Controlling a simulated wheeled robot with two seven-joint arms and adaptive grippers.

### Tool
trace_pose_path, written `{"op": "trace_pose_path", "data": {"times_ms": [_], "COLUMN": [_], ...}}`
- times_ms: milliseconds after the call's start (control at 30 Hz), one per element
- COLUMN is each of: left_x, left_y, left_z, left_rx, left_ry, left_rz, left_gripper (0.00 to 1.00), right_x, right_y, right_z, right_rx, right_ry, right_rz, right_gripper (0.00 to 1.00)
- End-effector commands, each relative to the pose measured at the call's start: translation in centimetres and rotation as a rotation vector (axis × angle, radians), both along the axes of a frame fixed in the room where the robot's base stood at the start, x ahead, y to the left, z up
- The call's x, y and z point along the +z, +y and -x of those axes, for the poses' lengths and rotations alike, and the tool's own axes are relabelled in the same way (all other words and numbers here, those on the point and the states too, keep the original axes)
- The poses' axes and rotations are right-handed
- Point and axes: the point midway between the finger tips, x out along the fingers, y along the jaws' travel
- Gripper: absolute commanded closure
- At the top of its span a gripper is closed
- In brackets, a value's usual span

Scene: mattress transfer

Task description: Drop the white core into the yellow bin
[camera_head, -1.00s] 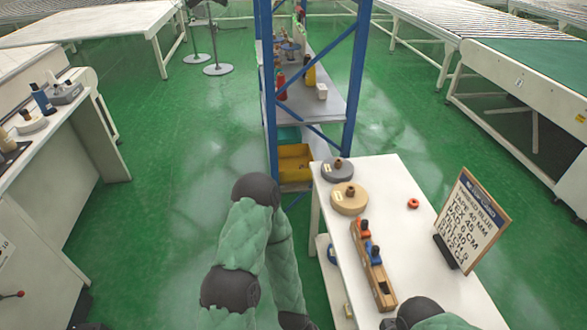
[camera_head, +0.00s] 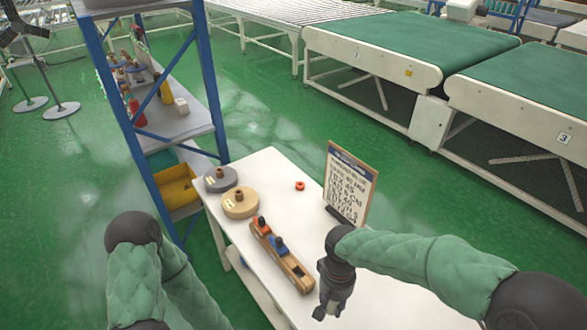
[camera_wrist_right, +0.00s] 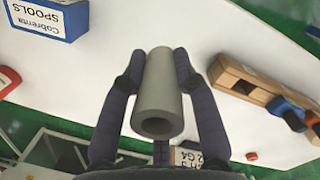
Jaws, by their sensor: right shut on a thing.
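The white core (camera_wrist_right: 160,90), a pale hollow tube, is gripped between the two dark fingers of my right gripper (camera_wrist_right: 163,80) in the right wrist view. Its open end faces the camera. The yellow bin (camera_head: 176,190) is on a low level of the blue-framed shelf at left, partly hidden by the frame. My left arm shows at lower left, but its gripper is out of view.
The white table (camera_head: 275,180) holds a grey spool (camera_head: 221,179), a tan spool (camera_head: 240,203), a wooden rack (camera_head: 285,262), a small red ring (camera_head: 300,186) and a sign board (camera_head: 349,188). The shelf's blue post (camera_head: 212,85) stands beside the bin.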

Motion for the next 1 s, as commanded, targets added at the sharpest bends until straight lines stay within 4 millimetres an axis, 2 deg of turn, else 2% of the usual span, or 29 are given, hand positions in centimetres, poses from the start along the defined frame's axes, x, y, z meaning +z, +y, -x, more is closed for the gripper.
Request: {"op": "trace_pose_path", "data": {"times_ms": [33, 100, 200, 333, 533, 1000], "left_x": [0.0, 0.0, 0.0, 0.0, 0.0, 0.0], "left_y": [0.0, 0.0, 0.0, 0.0, 0.0, 0.0], "left_z": [0.0, 0.0, 0.0, 0.0, 0.0, 0.0], "left_rx": [0.0, 0.0, 0.0, 0.0, 0.0, 0.0], "left_ry": [0.0, 0.0, 0.0, 0.0, 0.0, 0.0], "left_rz": [0.0, 0.0, 0.0, 0.0, 0.0, 0.0], "left_gripper": [0.6, 0.6, 0.6, 0.6, 0.6, 0.6], "right_x": [-0.9, -1.8, -3.1, -4.4, -5.2, -5.2], "right_y": [-1.2, -2.8, -5.0, -7.2, -8.6, -8.5], "right_z": [-1.7, -3.9, -6.3, -8.2, -9.3, -9.3], "right_rx": [-0.015, -0.021, -0.031, -0.036, -0.038, -0.038], "right_ry": [0.005, 0.005, 0.005, 0.003, 0.003, 0.002], "right_rz": [0.001, 0.003, 0.005, 0.008, 0.012, 0.012], "right_gripper": [1.0, 1.0, 1.0, 1.0, 1.0, 1.0]}}
